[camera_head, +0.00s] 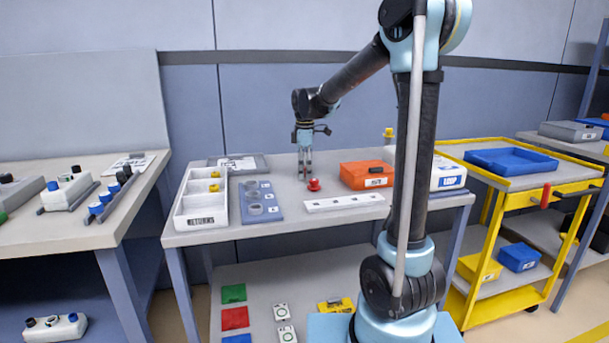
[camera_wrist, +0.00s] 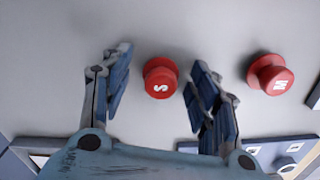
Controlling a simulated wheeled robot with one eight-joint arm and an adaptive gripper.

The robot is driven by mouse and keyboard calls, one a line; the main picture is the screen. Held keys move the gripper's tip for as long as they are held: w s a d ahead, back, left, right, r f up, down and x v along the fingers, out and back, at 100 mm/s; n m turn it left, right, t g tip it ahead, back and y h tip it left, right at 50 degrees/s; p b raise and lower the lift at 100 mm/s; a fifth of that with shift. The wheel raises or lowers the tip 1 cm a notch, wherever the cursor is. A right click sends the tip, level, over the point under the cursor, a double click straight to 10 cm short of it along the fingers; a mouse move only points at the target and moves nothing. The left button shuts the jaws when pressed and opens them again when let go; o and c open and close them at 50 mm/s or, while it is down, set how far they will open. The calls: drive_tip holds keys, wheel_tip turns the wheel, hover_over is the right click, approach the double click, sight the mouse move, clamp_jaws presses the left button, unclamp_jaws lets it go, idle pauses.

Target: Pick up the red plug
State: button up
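Two red plugs show in the wrist view. The red plug marked S (camera_wrist: 160,78) stands on the grey table between the fingers of my gripper (camera_wrist: 160,72), with visible gaps on both sides. The red plug marked M (camera_wrist: 270,74) is to the right, outside the right finger. In the head view my gripper (camera_head: 305,178) points down over the table, and one red plug (camera_head: 314,185) shows just right of the fingertips. The other plug is mostly hidden by the fingers there. My gripper is open and holds nothing.
A blue-grey tray with round parts (camera_head: 262,208) and a white bin (camera_head: 201,218) lie to the left. A white strip with holes (camera_head: 345,203) is in front, and an orange box (camera_head: 367,175) stands to the right. Bare table surrounds the plugs.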

drive_tip(key=c, duration=0.7)
